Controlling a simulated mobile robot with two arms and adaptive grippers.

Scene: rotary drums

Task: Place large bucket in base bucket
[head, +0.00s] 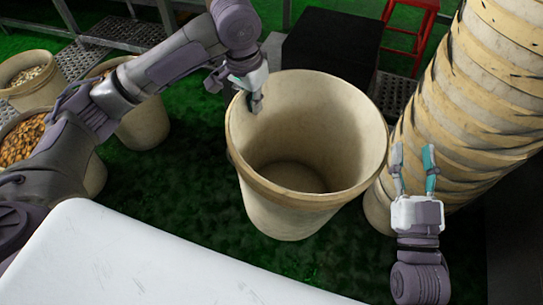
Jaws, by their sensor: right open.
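A large cream bucket (290,215), open and empty inside, is upright in the middle of the head view over the green floor. My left gripper (256,101) is at its upper left rim, with a finger showing on the inner side. The other finger is hidden, so I cannot tell whether it is shut on the rim. My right gripper (414,166) is open and empty, pointing away from me, to the right of the large bucket and in front of a tall stack of nested buckets (478,100). I cannot tell which bucket is the base bucket.
A bucket of nuts or similar brown pieces (93,176), a bucket with pale contents (40,92) and another bucket (146,122) stand at left. A black box (330,42) and a red stool (411,30) are behind. Green floor (165,190) is clear left of the large bucket.

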